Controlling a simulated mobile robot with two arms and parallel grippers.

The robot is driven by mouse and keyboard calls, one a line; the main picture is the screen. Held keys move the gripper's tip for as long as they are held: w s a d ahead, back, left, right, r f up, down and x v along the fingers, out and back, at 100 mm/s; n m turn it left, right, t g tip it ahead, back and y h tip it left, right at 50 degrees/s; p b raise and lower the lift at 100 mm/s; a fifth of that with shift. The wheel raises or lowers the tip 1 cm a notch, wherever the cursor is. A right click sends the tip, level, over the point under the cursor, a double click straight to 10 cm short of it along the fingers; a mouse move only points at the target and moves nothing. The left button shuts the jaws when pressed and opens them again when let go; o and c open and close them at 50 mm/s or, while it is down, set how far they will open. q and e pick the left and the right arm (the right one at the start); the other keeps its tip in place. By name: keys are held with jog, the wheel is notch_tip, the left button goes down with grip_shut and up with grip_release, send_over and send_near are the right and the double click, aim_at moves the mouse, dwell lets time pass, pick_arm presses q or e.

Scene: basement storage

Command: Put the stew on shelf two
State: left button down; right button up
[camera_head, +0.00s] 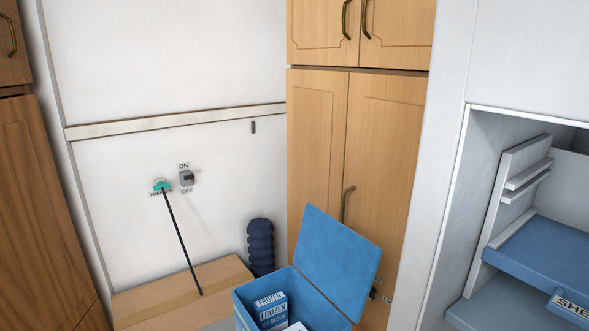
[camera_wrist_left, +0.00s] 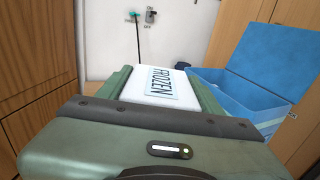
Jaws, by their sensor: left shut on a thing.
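In the left wrist view, my left gripper (camera_wrist_left: 163,74) is shut on a white package (camera_wrist_left: 155,97) marked "FROZEN". The rest of its label is hidden, so I cannot read whether it is the stew. Neither gripper shows in the head view. At the right of the head view is an open white cabinet (camera_head: 458,215) with blue shelves. The upper blue shelf (camera_head: 548,248) carries a label (camera_head: 571,306) starting "SHE"; its number is cut off. Another blue shelf (camera_head: 484,307) lies below it. The visible part of the upper shelf is bare.
An open blue cooler (camera_head: 330,303) with its lid (camera_head: 323,255) raised holds blue-and-white "FROZEN" ice block boxes (camera_head: 271,311). It also shows in the wrist view (camera_wrist_left: 263,108). A cardboard box (camera_head: 190,285), wooden cupboards (camera_head: 375,135) and an ON/OFF switch (camera_head: 186,178) are behind.

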pick_arm(q)
jog(key=shift+s+d+f+m+h, duration=0.15)
jog(key=shift+s+m+h, duration=0.45)
jog(key=shift+h, duration=0.25)
jog(key=shift+s+d+f+m+h, duration=0.15)
jog(key=shift+s+m+h, duration=0.4)
jog(key=shift+h, duration=0.3)
